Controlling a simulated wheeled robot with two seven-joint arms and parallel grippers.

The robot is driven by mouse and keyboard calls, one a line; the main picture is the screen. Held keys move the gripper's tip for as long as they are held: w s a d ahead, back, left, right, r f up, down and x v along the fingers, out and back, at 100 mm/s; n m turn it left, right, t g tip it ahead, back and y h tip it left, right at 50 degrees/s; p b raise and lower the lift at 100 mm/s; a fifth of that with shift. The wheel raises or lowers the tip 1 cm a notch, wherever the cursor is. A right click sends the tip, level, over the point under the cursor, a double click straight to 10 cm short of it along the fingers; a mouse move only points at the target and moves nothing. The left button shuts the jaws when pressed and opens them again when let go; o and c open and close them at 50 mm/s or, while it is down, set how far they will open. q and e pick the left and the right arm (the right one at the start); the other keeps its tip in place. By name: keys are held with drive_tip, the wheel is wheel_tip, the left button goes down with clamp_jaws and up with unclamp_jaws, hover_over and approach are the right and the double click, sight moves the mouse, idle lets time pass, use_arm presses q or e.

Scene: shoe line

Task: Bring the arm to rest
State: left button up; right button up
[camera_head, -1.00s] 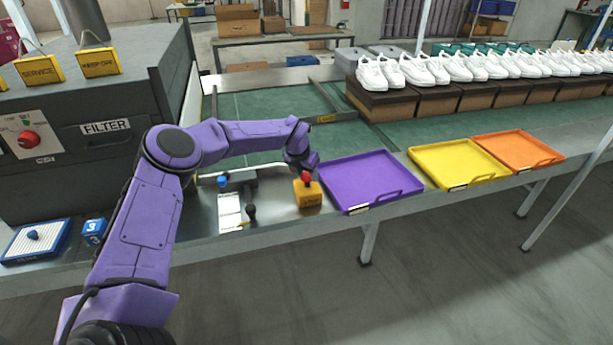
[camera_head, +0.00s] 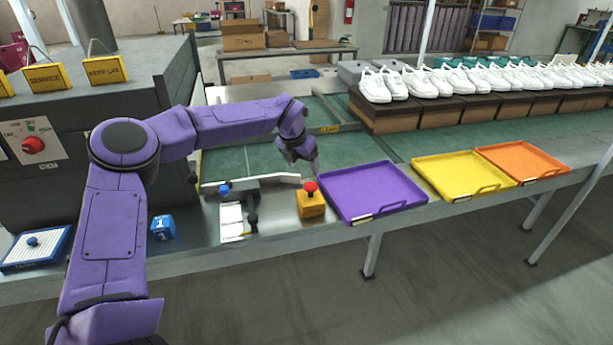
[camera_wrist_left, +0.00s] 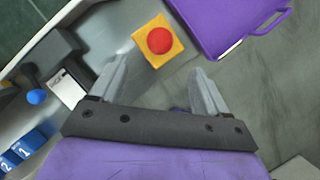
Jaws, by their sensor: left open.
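My left arm reaches in from the left in the head view. Its gripper (camera_head: 314,168) hangs above the bench edge, behind the yellow box with the red button (camera_head: 311,203), and touches nothing I can see. In the left wrist view the two fingers (camera_wrist_left: 160,72) are spread apart with nothing between them. The red button box (camera_wrist_left: 158,41) lies beyond the fingertips there. My right gripper is in neither view.
A purple tray (camera_head: 333,210), a yellow tray (camera_head: 430,176) and an orange tray (camera_head: 555,164) line the bench edge to the right. A grey machine (camera_head: 160,85) stands left. A blue cube (camera_head: 162,227) sits near my arm. White shoes (camera_head: 421,86) stand on boxes behind.

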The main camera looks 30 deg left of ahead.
use_arm(q)
drive_tip(key=shift+s+r, duration=0.15)
drive_tip(key=shift+r, duration=0.25)
drive_tip(key=s+d+f+m+t+y, duration=0.1)
drive_tip(key=s+d+f+m+y, duration=0.15)
drive_tip(key=s+f+m, duration=0.45)
drive_tip(key=s+d+f+m+y, duration=0.1)
drive_tip(key=s+d+f+m, duration=0.1)
drive_tip(key=d+f+m, duration=0.45)
drive_tip(key=s+d+f+m+t+y, duration=0.1)
drive_tip(key=s+f+m+y, duration=0.1)
drive_tip(key=s+f+m, duration=0.5)
drive_tip(key=s+d+f+m+g+h, duration=0.1)
drive_tip(key=s+f+m, duration=0.4)
drive_tip(key=s, duration=0.8)
drive_tip(key=s+f+m+g+h, duration=0.1)
drive_tip(key=s+f+m, duration=0.3)
drive_tip(key=s, duration=0.9)
wheel_tip(320, 180, down, 4)
drive_tip(key=shift+d+r+m+g, duration=0.2)
drive_tip(key=shift+d+m+g, duration=0.15)
drive_tip(key=shift+g, duration=0.35)
